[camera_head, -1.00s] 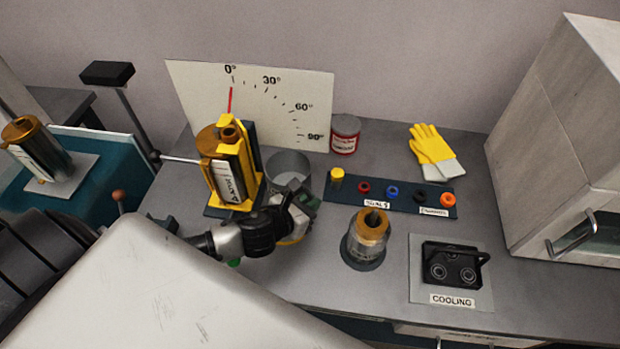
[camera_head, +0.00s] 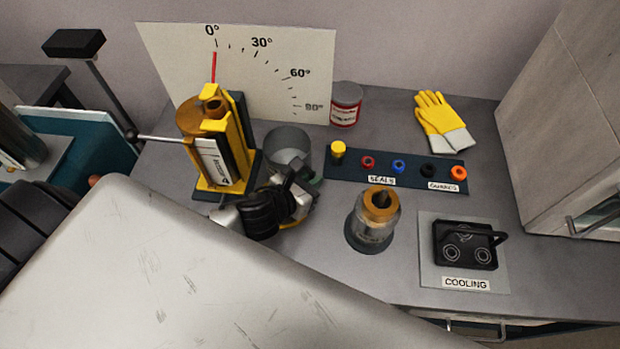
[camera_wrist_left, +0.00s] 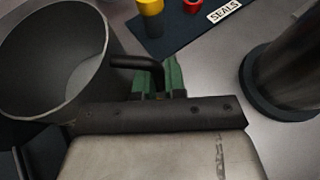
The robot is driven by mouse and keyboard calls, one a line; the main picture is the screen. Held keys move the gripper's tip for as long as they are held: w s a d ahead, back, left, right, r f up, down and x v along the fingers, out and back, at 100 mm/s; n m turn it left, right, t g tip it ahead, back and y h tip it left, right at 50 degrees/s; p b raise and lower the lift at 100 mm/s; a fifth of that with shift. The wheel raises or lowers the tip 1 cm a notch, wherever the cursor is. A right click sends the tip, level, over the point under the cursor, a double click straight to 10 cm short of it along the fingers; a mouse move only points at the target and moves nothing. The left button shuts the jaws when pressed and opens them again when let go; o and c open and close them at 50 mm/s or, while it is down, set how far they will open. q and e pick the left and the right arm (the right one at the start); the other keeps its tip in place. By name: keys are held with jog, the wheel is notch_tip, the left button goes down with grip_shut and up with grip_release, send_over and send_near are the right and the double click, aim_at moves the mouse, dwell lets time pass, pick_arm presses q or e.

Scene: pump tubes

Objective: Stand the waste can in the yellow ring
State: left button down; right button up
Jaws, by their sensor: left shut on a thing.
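The waste can (camera_head: 288,143) is an open grey cylinder on the bench, just right of the yellow tilting stand. In the left wrist view the can (camera_wrist_left: 50,60) fills the upper left; its inside looks empty and its dark handle sticks out to the right. My left gripper (camera_wrist_left: 160,78), with green fingertips, is shut on that handle. In the head view my gripper (camera_head: 308,180) is at the can's near right side and hides its lower part. I cannot tell whether the can touches the bench. My right gripper is out of view.
The yellow stand (camera_head: 235,150) with its copper-topped tube is close left of the can. A seal strip (camera_head: 410,170) lies to the right, a glass cylinder (camera_head: 378,220) nearer, and a cooling block (camera_head: 464,245) beyond. A red-and-white tin (camera_head: 345,103) stands behind.

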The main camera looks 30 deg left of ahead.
pick_arm(q)
jog(key=shift+f, duration=0.1)
jog(key=c, duration=1.3)
grip_release()
jog(key=shift+a+f, duration=0.1)
jog(key=shift+o, duration=0.6)
